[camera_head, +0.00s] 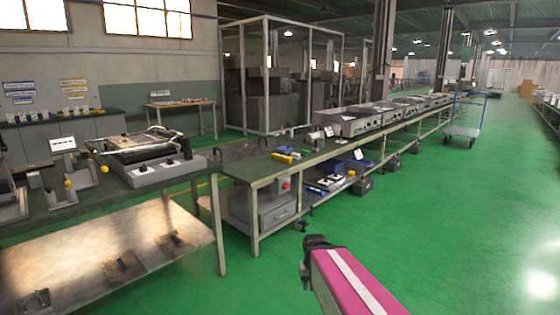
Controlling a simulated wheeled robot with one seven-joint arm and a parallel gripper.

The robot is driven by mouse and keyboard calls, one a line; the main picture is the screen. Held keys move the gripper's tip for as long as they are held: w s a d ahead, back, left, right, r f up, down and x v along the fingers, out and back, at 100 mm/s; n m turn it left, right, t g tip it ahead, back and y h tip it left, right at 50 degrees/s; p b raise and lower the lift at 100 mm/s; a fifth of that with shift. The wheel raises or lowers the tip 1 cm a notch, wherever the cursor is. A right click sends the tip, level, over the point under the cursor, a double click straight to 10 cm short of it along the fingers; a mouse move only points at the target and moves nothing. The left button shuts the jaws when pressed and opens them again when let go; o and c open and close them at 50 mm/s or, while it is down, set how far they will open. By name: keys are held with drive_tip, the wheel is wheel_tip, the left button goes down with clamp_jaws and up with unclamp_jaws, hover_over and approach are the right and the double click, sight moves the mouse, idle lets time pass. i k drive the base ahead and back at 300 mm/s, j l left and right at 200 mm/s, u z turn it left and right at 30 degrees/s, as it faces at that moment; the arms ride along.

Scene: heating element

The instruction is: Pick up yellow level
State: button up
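A small yellow object (283,158), which looks like the yellow level, lies on the dark green top of the workbench (253,170) in the middle of the view. It lies flat near the bench's front part, and a second small yellow piece (294,155) shows at its right end. A pink link of my arm with a white stripe and a black joint shows at the bottom, well in front of the bench and apart from it. No gripper fingers can be made out.
A left bench (130,195) carries a grey device (155,170) and stands with yellow knobs. A bright low shelf (110,255) juts out below it. A drawer box (278,211) sits under the middle bench. A blue cart (462,132) stands farther back. Green floor (450,210) is clear at right.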

sight(275, 156)
drive_tip(key=i, duration=1.8)
drive_tip(key=l+z, duration=0.05)
